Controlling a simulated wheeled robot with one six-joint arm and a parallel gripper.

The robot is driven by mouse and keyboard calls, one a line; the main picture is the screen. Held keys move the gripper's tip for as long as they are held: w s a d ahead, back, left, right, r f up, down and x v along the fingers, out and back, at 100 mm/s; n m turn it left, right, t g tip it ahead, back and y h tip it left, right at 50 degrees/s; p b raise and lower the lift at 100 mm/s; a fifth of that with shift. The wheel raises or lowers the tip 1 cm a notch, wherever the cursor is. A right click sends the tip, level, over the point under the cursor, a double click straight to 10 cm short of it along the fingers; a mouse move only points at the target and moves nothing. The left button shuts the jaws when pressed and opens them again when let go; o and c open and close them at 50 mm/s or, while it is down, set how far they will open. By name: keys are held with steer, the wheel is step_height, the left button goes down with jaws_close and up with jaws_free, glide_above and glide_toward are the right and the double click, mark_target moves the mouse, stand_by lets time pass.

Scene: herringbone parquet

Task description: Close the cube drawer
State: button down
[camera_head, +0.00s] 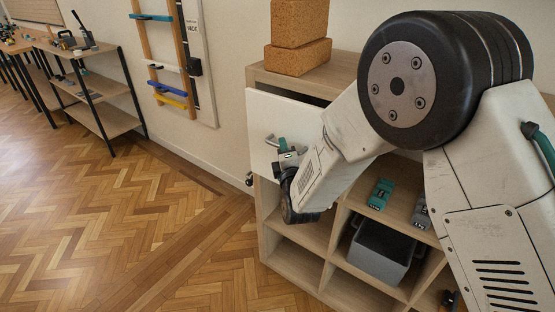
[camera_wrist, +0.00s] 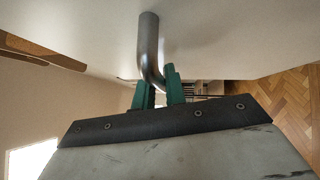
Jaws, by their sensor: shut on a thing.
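The cube drawer (camera_head: 262,112) has a white front in the upper left cell of the wooden cube shelf (camera_head: 283,254). A dark gap shows above its front, which stands out from the shelf, so the drawer is partly open. Its bent metal handle (camera_head: 271,139) also shows in the wrist view (camera_wrist: 149,40). My gripper (camera_head: 282,145) is at the handle, with teal fingers shut on its end in the wrist view (camera_wrist: 159,82). My arm hides the right part of the drawer front.
Two cork blocks (camera_head: 299,40) are stacked on the shelf top. A grey bin (camera_head: 378,252) and a teal item (camera_head: 380,194) sit in other cells. A low rack (camera_head: 105,122) stands by the wall at left. The parquet (camera_head: 130,215) left of the shelf is clear.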

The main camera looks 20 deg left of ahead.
mark_target(296, 146)
steer(key=w, duration=0.2)
steer(key=w+d, duration=0.1)
steer(key=w, duration=0.2)
steer(key=shift+w+d, duration=0.2)
steer(key=shift+w, duration=0.1)
steer(key=c, duration=1.5)
jaws_free()
steer(key=shift+o, duration=0.2)
steer(key=v, duration=0.8)
